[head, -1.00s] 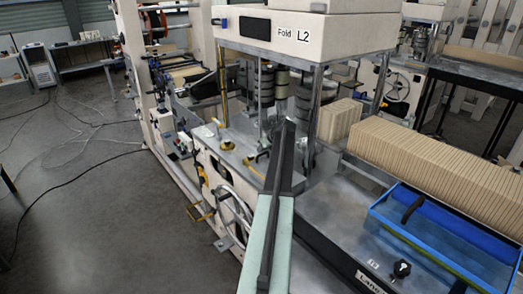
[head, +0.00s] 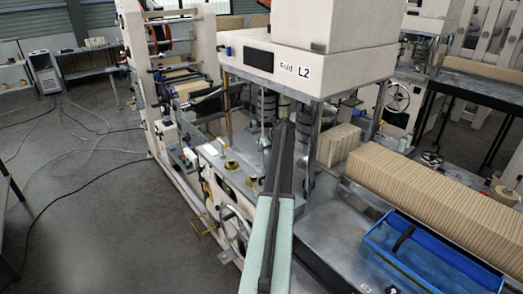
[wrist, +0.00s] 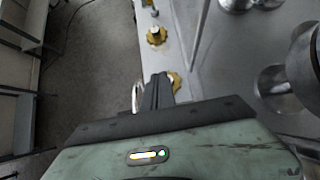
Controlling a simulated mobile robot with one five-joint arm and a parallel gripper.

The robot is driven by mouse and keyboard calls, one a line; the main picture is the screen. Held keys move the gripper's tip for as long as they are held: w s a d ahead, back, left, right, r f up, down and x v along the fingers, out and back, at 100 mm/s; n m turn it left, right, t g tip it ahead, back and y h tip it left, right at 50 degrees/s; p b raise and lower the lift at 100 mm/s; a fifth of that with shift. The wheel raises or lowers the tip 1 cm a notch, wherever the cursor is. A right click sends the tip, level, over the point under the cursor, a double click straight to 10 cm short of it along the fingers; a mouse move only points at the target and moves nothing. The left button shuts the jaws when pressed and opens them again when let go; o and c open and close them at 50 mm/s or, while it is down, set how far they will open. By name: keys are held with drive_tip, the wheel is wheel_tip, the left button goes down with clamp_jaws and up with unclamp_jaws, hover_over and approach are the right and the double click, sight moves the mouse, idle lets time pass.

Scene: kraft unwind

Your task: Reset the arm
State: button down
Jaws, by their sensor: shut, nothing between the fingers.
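My arm (head: 268,235) reaches forward from the bottom middle of the head view towards the machine marked Fold L2 (head: 300,72). Its far end is by the machine's rollers, where the gripper is too small and dark to make out clearly. In the wrist view my gripper (wrist: 158,90) shows as two dark fingers close together, with nothing seen between them. Below them is the green wrist housing. The fingers appear over the edge of a grey metal machine deck (wrist: 205,60), near yellow knobs (wrist: 156,36). Whether they touch the deck cannot be told.
A handwheel (head: 234,228) stands out from the machine's front. A long row of brown kraft stacks (head: 425,195) and a blue tray (head: 430,252) lie to the right. Metal posts and rollers surround the arm's far end. Open floor (head: 90,215) with loose cables lies left.

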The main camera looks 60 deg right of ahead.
drive_tip(key=shift+w+r, duration=0.15)
drive_tip(key=shift+r, duration=0.25)
